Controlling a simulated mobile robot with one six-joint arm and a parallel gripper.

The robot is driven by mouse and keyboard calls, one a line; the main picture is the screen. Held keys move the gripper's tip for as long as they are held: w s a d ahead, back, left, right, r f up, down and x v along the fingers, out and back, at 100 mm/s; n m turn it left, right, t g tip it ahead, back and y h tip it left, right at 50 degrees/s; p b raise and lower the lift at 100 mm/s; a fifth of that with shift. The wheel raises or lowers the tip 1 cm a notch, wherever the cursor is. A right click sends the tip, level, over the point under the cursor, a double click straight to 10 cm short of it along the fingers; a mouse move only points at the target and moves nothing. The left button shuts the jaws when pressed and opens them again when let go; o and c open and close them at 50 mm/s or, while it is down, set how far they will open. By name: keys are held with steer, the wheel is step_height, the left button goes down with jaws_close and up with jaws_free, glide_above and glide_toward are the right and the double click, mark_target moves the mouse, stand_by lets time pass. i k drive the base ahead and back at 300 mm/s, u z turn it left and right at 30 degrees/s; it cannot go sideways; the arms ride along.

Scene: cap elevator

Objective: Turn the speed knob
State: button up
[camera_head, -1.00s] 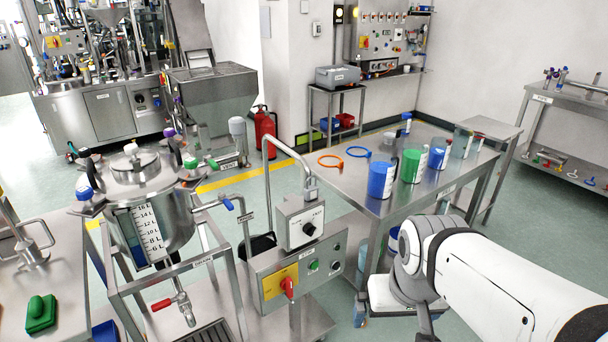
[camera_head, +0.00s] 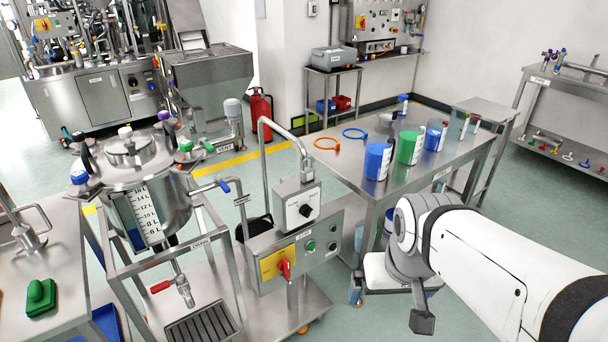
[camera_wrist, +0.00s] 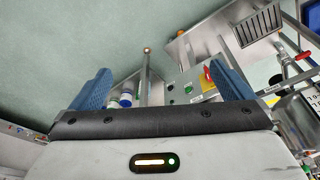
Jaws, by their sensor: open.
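The speed knob (camera_head: 306,211) is a small black knob on the front of a light grey box. This box (camera_head: 291,196) stands on top of a steel control panel (camera_head: 322,246), right of the steel tank. My gripper (camera_wrist: 159,70) is open and empty in the wrist view, with its two blue fingers apart. The panel's yellow and red switch (camera_wrist: 208,74) shows beyond the right finger, which covers part of that area. I cannot make out the speed knob in the wrist view. In the head view my arm is at the lower right, apart from the knob.
A red switch handle (camera_head: 285,268) and a green button (camera_head: 310,246) are below the knob. A bent steel pipe (camera_head: 264,160) rises beside the box. The tank (camera_head: 150,210) is to the left. A steel table (camera_head: 345,182) with several tubs stands behind to the right.

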mark_target(305, 210)
steer(key=u, duration=2.1)
steer(key=k, duration=1.05)
steer(key=z, duration=2)
steer(key=i, duration=1)
